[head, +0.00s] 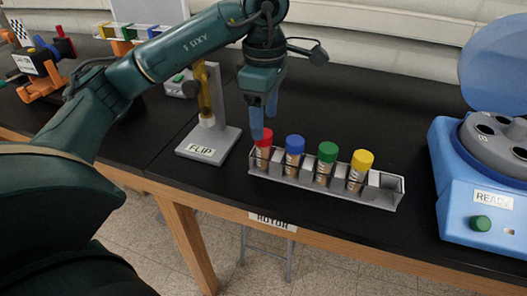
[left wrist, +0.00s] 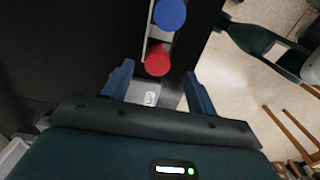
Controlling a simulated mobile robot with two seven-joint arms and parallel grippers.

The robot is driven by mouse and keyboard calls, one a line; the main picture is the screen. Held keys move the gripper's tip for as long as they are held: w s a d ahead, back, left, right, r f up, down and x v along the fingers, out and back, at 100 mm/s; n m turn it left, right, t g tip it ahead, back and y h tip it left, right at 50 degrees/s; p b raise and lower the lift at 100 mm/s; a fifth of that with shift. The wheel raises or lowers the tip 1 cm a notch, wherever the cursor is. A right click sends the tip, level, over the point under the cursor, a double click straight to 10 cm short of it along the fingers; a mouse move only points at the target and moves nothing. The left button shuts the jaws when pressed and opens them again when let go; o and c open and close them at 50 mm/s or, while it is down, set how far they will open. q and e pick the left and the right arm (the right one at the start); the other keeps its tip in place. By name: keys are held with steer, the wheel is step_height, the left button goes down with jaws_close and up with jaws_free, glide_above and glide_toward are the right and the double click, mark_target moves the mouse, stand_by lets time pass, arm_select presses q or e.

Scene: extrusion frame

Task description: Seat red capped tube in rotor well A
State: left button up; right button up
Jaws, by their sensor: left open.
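The red capped tube (head: 264,142) stands upright in the left end of a grey rack (head: 334,192). My left gripper (head: 264,120) is just above the red cap, its blue fingers pointing down. In the left wrist view the open fingers (left wrist: 157,92) are spread apart with nothing between them, and the red cap (left wrist: 157,60) lies just ahead of them. The rotor (head: 495,135) sits in the blue centrifuge (head: 470,180) at the right, lid up. Some dark wells show; one seems marked B, and I cannot make out well A. My right gripper is not in view.
Blue (head: 294,145), green (head: 327,152) and yellow (head: 362,160) capped tubes stand in the same rack. A stand marked FLIP (head: 208,145) is close left of the rack. Black bench top is clear between rack and centrifuge. The bench's wooden front edge (head: 335,240) runs below.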

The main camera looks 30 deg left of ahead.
mark_target(263, 151)
arm_select(q)
steer(key=shift+w+a+f+b, duration=0.15)
steer(key=shift+f+b, duration=0.25)
steer(key=shift+f, duration=2.3)
steer(key=c, duration=1)
